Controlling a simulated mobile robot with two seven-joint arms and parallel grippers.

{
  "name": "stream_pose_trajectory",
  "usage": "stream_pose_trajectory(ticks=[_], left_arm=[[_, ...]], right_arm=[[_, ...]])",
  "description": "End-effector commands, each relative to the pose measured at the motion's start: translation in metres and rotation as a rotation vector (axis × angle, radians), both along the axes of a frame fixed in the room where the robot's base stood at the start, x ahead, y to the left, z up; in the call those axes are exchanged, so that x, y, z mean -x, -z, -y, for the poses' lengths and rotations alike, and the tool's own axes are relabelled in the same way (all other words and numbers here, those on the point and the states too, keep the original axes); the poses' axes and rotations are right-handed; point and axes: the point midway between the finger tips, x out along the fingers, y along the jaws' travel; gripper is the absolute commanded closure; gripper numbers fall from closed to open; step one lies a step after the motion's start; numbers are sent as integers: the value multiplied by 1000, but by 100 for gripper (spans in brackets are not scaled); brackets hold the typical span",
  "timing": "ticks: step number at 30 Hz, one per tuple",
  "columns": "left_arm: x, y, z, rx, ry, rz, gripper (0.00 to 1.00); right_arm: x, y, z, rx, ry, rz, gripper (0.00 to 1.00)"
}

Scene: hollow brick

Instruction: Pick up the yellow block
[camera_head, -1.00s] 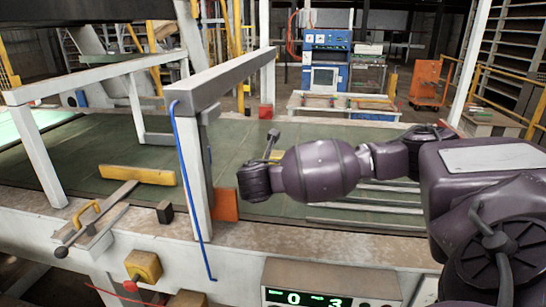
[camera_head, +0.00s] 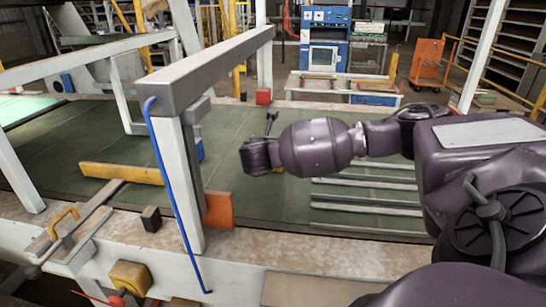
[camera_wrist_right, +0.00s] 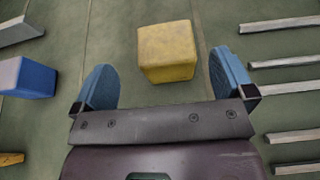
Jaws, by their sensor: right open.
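The yellow block (camera_wrist_right: 166,51) lies on the green surface in the right wrist view, ahead of the gripper and between the lines of its two fingers. My right gripper (camera_wrist_right: 164,78) is open, with a blue finger on each side and nothing between them that I can see it touching. The gap in height between fingers and block is hard to tell. My left gripper is in no view.
A blue block (camera_wrist_right: 28,78) lies left of the fingers. Metal bars (camera_wrist_right: 290,64) lie to the right. In the head view a white post (camera_head: 186,185) with a grey beam stands left of my wrist, beside an orange plate (camera_head: 219,210). A long yellow bar (camera_head: 122,174) lies farther left.

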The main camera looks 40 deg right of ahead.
Motion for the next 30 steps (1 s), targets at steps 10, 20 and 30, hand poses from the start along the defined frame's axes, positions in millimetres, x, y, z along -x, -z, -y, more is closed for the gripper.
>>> stream_pose_trajectory(ticks=[10, 20, 30], left_arm=[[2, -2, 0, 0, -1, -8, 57], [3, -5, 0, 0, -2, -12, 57], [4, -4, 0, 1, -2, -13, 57]], right_arm=[[-12, 12, 21, 1, 2, -3, 0], [-30, 27, 47, 0, 1, 0, 0], [-31, 28, 48, 0, -1, 0, 9]])
